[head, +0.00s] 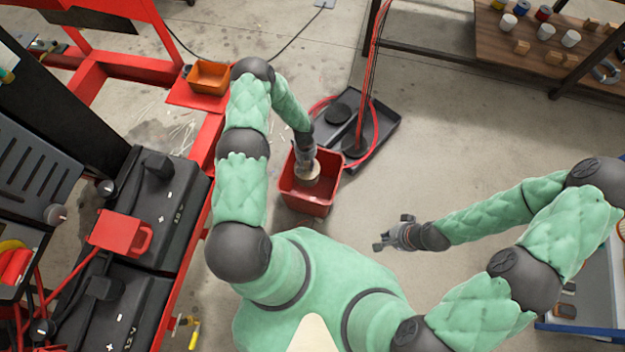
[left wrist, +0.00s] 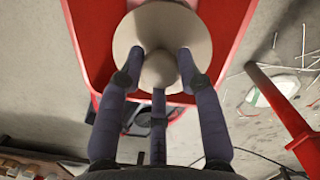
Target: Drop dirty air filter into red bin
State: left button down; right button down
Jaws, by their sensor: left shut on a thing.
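The dirty air filter (head: 307,174) is a round, beige-grey piece with a knob in its middle. My left gripper (head: 306,158) is shut on it, and in the left wrist view the fingers close around the knob of the filter (left wrist: 158,28). The red bin (head: 306,206) stands on the floor, and the filter is over its opening, within its walls as seen from above. I cannot tell how deep it is. In the left wrist view the red bin (left wrist: 237,22) shows behind the filter. My right gripper (head: 381,240) is open and empty over bare floor.
A black tray (head: 384,134) with red hose lies beyond the bin. An orange box (head: 210,78) sits on the red frame (head: 206,140) at left. A wooden table (head: 500,50) with small items stands at back right. The floor in the middle is clear.

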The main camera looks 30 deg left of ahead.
pick_arm(q)
jog(key=shift+f, duration=0.4)
jog(key=c, duration=0.8)
grip_release()
jog(key=shift+o, duration=0.2)
jog(key=shift+r, duration=0.1)
notch_tip(320, 180, up, 12)
jog(key=w, duration=0.1)
jog(key=shift+a, duration=0.45)
